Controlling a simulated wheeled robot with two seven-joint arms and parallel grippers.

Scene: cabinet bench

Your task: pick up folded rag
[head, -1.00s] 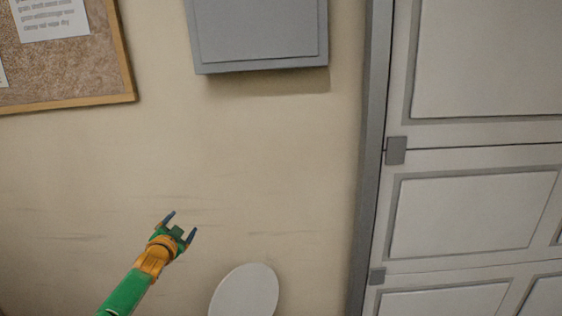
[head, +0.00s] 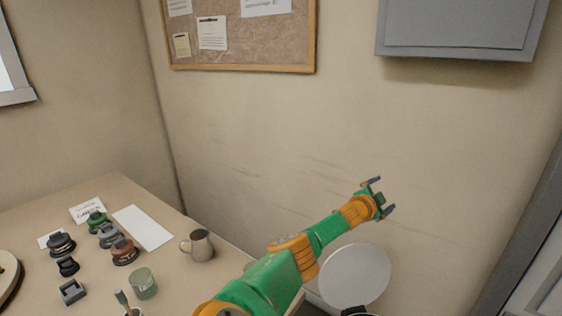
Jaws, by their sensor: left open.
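I cannot make out a folded rag for certain in the head view. A flat white rectangle (head: 143,227) lies on the bench top (head: 200,284); I cannot tell whether it is cloth or paper. My left gripper (head: 382,196) is open and empty, its two dark fingers apart. It is held up in front of the bare wall, to the right of the bench and above a round white disc (head: 355,275). My left forearm hides part of the bench's right side. My right gripper is not in view.
A metal mug (head: 199,246), a green glass (head: 143,283), several small dark, green and brown objects and a small sign (head: 87,211) stand on the bench. A corkboard (head: 243,38) and a grey wall cabinet (head: 460,25) hang above. Bench space around the mug is clear.

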